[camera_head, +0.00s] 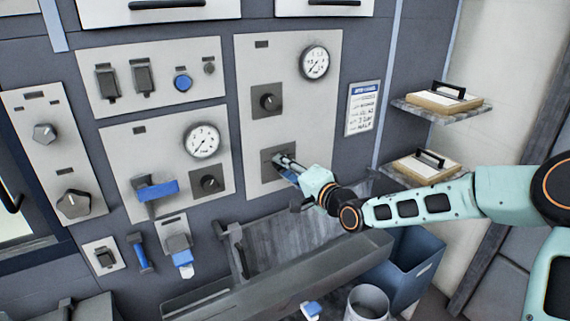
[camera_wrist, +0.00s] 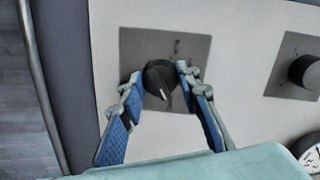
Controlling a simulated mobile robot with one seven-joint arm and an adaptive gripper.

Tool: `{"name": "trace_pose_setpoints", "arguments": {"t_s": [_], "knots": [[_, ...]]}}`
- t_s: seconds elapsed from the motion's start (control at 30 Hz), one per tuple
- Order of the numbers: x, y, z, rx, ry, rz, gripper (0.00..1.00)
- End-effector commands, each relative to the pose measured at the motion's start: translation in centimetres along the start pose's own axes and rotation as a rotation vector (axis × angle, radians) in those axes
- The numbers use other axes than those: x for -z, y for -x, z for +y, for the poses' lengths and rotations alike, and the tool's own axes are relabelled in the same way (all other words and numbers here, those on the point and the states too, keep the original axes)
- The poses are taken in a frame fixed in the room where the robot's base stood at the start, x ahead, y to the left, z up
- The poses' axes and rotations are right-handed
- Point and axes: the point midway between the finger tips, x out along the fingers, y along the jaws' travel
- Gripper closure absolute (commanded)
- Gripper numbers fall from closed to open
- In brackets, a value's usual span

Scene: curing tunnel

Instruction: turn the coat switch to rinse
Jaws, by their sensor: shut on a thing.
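In the wrist view, a round black knob (camera_wrist: 160,80) with a pale pointer line sits on a dark square plate (camera_wrist: 190,50). The plate is on a light panel. My gripper (camera_wrist: 160,84) has one blue-padded finger on each side of the knob and is shut on it. In the head view, my gripper (camera_head: 283,168) reaches the lower dark plate (camera_head: 268,160) of the tall centre panel, and its fingers hide most of the knob there. The plate's markings are too small to read, so I cannot tell which setting the pointer marks.
A similar knob (camera_head: 267,101) sits above on the same panel, below a round gauge (camera_head: 314,63). Another panel with a gauge (camera_head: 202,141) and a blue lever (camera_head: 157,190) is to the left. A grey trough (camera_head: 280,268) and a blue bin (camera_head: 415,262) stand below.

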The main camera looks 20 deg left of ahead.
Motion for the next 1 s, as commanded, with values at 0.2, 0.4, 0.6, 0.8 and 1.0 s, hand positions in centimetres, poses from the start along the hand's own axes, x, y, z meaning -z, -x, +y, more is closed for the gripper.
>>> {"name": "trace_pose_setpoints", "arguments": {"t_s": [0.2, 0.4, 0.6, 0.8, 1.0], "knots": [[0.09, 0.00, -0.08, 0.012, -0.106, -0.007, 0.94], [0.06, -0.01, -0.09, 0.017, -0.154, -0.010, 0.94], [0.05, -0.01, -0.07, 0.019, -0.167, -0.011, 0.94], [0.04, -0.02, -0.07, 0.018, -0.168, -0.011, 0.94], [0.03, -0.02, -0.06, 0.018, -0.167, -0.011, 0.58]]}}
